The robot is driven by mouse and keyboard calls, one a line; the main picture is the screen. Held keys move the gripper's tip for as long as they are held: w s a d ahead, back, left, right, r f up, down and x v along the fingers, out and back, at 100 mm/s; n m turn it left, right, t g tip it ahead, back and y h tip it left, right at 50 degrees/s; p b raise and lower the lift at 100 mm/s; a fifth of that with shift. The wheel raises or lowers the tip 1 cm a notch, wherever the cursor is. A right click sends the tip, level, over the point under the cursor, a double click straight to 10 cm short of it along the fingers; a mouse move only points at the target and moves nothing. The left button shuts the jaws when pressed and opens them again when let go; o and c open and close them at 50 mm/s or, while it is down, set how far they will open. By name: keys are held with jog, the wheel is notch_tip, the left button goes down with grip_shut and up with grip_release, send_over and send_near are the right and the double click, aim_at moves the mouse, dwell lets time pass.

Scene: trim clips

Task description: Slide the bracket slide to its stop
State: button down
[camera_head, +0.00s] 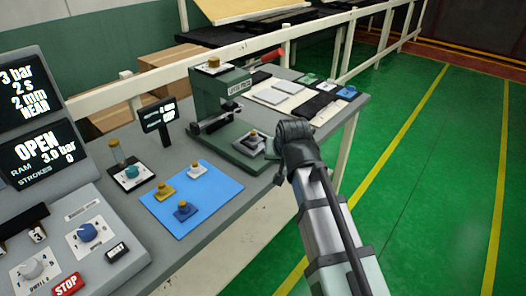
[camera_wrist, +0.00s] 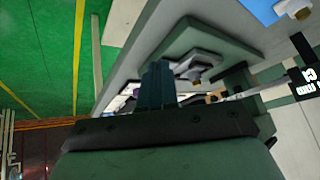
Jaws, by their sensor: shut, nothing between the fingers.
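The green press (camera_head: 221,95) stands on the grey bench, its base (camera_head: 228,147) reaching toward my arm. On the base is a light plate with a dark, brass-topped part (camera_head: 252,137), which looks like the bracket slide; the wrist view shows this plate (camera_wrist: 196,64) too. I cannot tell how far it is from its stop. My gripper (camera_head: 272,150) is at the base's right end, beside the plate, its fingers mostly hidden by my wrist. In the wrist view the gripper's fingers (camera_wrist: 155,85) are together, empty, close beside the plate; I cannot tell if they touch it.
A blue mat (camera_head: 222,186) with several small clips lies left of the press. A small display (camera_head: 159,115) stands behind it. The control panel (camera_head: 75,245) is at left. White and dark trays (camera_head: 285,87) fill the bench's far right. Green floor is free at right.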

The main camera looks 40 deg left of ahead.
aim_at(238, 141)
jog(key=w+a+f+m, duration=0.2)
jog(key=a+m, duration=0.1)
jog(key=w+a+f+m, duration=0.3)
jog(key=shift+w+a+f+m, duration=0.15)
jog(key=shift+a+f+m, duration=0.05)
jog(key=shift+f+m, duration=0.2)
jog(key=shift+w+a+f, duration=0.1)
jog(key=shift+a, duration=1.95)
jog(key=a, duration=1.2)
jog(key=shift+a, duration=0.55)
